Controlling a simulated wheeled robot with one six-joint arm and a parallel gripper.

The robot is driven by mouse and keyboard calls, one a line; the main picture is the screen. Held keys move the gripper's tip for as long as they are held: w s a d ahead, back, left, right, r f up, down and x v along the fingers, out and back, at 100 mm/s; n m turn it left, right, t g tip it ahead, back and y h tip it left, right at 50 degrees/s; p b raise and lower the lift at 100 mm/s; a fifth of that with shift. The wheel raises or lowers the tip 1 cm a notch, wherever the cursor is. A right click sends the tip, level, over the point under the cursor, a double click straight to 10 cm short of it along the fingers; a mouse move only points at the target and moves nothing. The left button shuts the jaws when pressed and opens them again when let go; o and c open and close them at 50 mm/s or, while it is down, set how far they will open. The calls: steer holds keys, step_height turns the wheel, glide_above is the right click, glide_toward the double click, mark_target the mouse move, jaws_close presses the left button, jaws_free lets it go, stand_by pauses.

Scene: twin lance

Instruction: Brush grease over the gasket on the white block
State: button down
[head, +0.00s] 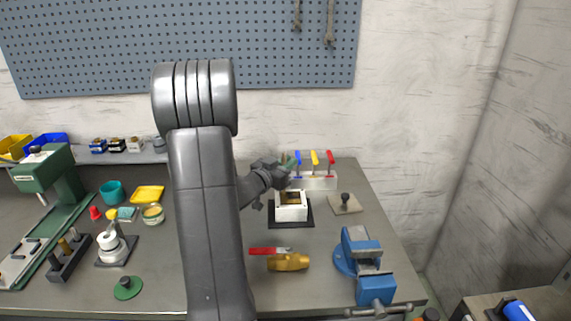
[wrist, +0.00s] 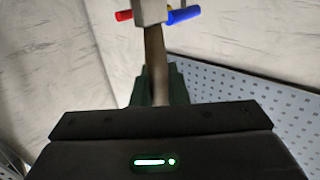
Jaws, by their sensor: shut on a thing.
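My gripper (head: 287,166) is above the back of the white block (head: 291,212), in front of the tool rack. In the wrist view its dark green jaws (wrist: 158,88) are shut on a tan wooden handle (wrist: 155,58). The white block stands on a dark mat and has a dark opening with a tan edge on top. I cannot make out the gasket clearly. Whether the brush touches the block cannot be told.
The rack (head: 318,182) holds blue, yellow and red handled tools. A stamp-like tool on a plate (head: 345,204) is right of the block. A blue vise (head: 363,262), a yellow mallet head (head: 288,262) and a small round tin (head: 153,214) are on the bench.

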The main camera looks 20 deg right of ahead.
steer(key=shift+s+d, duration=0.2)
steer(key=shift+d, duration=0.6)
steer(key=shift+s+d, duration=0.2)
steer(key=shift+d, duration=0.6)
steer(key=shift+d, duration=0.1)
steer(key=shift+s+d, duration=0.15)
steer(key=shift+d, duration=0.35)
steer(key=shift+a, duration=0.15)
steer(key=a, duration=0.2)
steer(key=w+a, duration=0.1)
steer(key=a, duration=0.2)
steer(key=shift+w+p, duration=0.1)
steer(key=shift+p, duration=0.2)
steer(key=shift+s+a, duration=0.2)
steer(key=shift+s, duration=0.7)
